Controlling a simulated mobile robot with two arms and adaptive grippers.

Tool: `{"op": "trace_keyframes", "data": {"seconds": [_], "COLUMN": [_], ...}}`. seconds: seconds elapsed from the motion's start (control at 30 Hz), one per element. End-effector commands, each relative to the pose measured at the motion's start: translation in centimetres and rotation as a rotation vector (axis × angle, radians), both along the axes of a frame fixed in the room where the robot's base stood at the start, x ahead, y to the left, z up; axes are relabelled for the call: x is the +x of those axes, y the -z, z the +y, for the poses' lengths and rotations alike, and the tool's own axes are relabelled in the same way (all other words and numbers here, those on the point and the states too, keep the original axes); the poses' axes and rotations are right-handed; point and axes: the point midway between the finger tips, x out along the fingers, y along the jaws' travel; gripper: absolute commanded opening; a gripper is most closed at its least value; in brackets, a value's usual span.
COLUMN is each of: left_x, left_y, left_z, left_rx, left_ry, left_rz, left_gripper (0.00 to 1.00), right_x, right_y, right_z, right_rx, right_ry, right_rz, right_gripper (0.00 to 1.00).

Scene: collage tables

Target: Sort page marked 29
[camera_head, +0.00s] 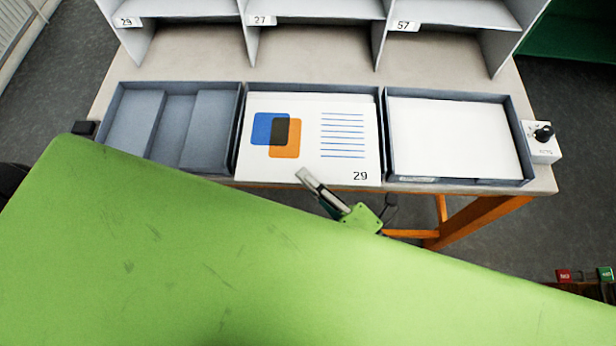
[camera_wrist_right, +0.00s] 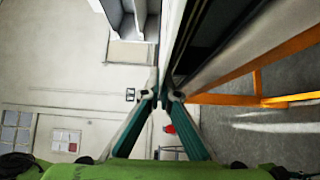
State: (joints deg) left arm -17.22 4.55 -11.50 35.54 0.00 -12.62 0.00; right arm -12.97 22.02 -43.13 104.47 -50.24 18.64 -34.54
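The page marked 29 (camera_head: 345,160) lies face up at the middle tray (camera_head: 240,135). It is white, with overlapping blue and orange squares, blue lines and a printed 29. Its near edge covers the tray's front wall. My right gripper (camera_head: 305,176) is at this near edge, its upper finger over the page. In the right wrist view my right gripper (camera_wrist_right: 161,96) has its fingertips close together around a thin pale edge, which seems to be the page. The lower finger is mostly hidden in the head view. My left gripper is not in view.
A shelf with slots labelled 29 (camera_head: 127,22), 27 (camera_head: 262,20) and 57 (camera_head: 404,26) stands at the back. The left tray (camera_head: 108,125) is empty; the right tray (camera_head: 526,150) holds blank white paper. A knob box (camera_head: 541,150) sits at the table's right end.

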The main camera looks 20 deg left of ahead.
Motion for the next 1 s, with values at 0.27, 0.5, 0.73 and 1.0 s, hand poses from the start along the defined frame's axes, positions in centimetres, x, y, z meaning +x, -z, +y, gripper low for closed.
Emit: {"op": "trace_keyframes", "data": {"seconds": [0.27,0.5,0.73,1.0], "left_x": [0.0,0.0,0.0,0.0], "left_y": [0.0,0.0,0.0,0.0], "left_z": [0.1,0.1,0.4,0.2], "left_rx": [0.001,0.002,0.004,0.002], "left_ry": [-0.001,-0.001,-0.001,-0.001], "left_rz": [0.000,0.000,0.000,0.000], "left_gripper": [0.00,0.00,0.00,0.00], "right_x": [0.0,0.0,-0.4,-2.9], "right_y": [-0.1,0.0,0.1,0.2], "right_z": [0.0,0.0,-0.6,-5.2], "right_rx": [0.000,0.000,-0.001,-0.003], "right_ry": [0.000,0.000,0.001,0.000], "right_rz": [0.000,0.000,0.003,0.005], "right_gripper": [0.17,0.24,0.24,0.24]}}
